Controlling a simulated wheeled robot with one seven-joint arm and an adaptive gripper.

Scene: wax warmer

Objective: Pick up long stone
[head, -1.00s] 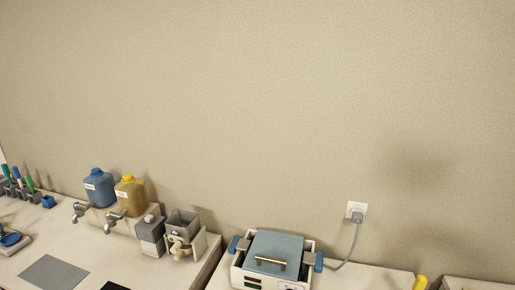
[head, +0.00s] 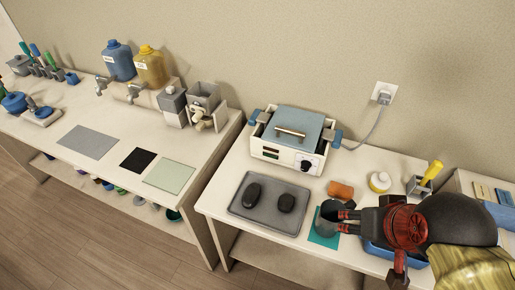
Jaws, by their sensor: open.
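Two dark stones lie on a grey tray (head: 268,222) on the right-hand table. The left stone (head: 252,193) looks slightly longer than the right stone (head: 286,203), which looks rounder; I cannot be sure which is the long one. My gripper (head: 345,210) is at the right of the tray, pointing left. It is open and apart from both stones. It overlaps a grey round container (head: 327,217) in the picture; I cannot tell whether they touch.
A teal mat (head: 322,240) lies under the grey container. The wax warmer (head: 287,150) stands behind the tray. A gap separates this table from the left counter (head: 60,120).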

